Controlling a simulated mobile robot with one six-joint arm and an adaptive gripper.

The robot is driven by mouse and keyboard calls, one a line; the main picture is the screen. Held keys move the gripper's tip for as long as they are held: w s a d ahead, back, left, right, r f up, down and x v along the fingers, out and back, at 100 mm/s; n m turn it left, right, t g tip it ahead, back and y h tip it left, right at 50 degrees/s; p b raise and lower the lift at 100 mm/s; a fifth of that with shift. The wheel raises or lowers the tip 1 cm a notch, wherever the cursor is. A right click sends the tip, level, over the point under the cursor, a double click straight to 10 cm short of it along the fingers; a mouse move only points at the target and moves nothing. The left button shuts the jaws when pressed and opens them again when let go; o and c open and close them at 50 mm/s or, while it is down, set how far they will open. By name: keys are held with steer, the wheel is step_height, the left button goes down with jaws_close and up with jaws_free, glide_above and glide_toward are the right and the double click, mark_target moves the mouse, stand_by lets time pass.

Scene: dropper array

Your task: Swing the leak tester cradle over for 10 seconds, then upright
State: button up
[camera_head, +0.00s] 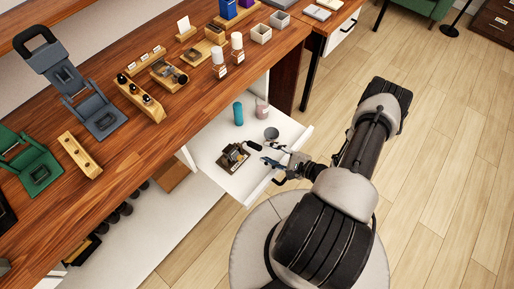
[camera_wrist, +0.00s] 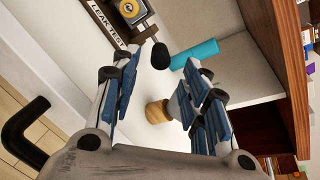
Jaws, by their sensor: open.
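The leak tester (camera_head: 233,158) stands in the open drawer, a small dark-based device with a brass-coloured part in its cradle. In the wrist view its labelled base (camera_wrist: 108,22) and the yellow-and-metal cradle (camera_wrist: 131,9) are cut off by the top edge. A black knob (camera_wrist: 187,58) on a thin metal rod sticks out from the cradle; it also shows in the head view (camera_head: 253,147). My gripper (camera_head: 272,162) is over the drawer, right of the tester. In the wrist view my gripper (camera_wrist: 163,68) is open, with the knob beyond its fingertips, apparently not held.
The drawer walls are close to my gripper. The wooden counter (camera_head: 130,130) above carries several racks and stands.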

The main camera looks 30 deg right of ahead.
mark_target(261, 149)
steer(key=b+x, duration=0.1)
steer(key=x, duration=0.6)
steer(key=shift+s, duration=0.1)
steer(key=shift+c, duration=0.5)
jaws_close()
